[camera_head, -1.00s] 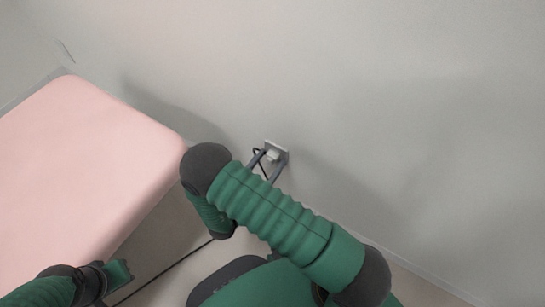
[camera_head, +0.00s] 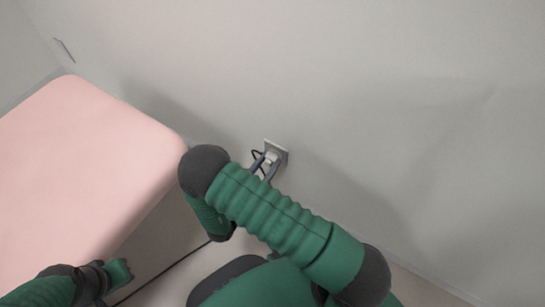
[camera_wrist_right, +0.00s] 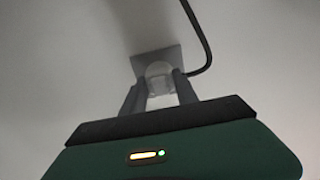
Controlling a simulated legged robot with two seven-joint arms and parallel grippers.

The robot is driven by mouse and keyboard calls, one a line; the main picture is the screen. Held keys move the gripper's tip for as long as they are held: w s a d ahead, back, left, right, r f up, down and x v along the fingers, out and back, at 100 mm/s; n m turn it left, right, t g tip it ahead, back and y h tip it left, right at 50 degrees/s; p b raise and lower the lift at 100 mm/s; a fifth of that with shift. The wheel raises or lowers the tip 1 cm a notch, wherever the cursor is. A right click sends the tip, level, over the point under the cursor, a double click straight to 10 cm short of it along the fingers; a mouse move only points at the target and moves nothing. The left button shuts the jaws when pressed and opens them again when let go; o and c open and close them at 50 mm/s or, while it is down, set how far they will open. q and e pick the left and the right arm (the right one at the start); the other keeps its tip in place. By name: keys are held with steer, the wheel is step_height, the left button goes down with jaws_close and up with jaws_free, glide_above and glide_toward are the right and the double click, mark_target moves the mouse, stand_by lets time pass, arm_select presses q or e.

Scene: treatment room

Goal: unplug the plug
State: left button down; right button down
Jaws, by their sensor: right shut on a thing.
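The white plug (camera_wrist_right: 160,80) sits at the grey wall socket plate (camera_wrist_right: 150,58) in the right wrist view. A black cord curves away from it. My right gripper (camera_wrist_right: 160,88) has its two dark fingers shut on the plug's sides. In the head view the right gripper (camera_head: 267,164) reaches the socket plate (camera_head: 281,149) on the wall, and the plug (camera_head: 271,157) shows between the fingertips. I cannot tell whether the plug is fully seated. My left gripper (camera_head: 119,271) is at the lower left beside the bed, its fingers unclear.
A pink padded bed (camera_head: 90,170) fills the left side. The grey wall (camera_head: 400,110) is bare around the socket. A dark cable (camera_head: 175,262) runs along the floor beside the bed. My right arm hides part of the floor.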

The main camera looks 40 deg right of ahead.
steer(key=shift+p+v, duration=0.5)
steer(key=shift+v, duration=2.1)
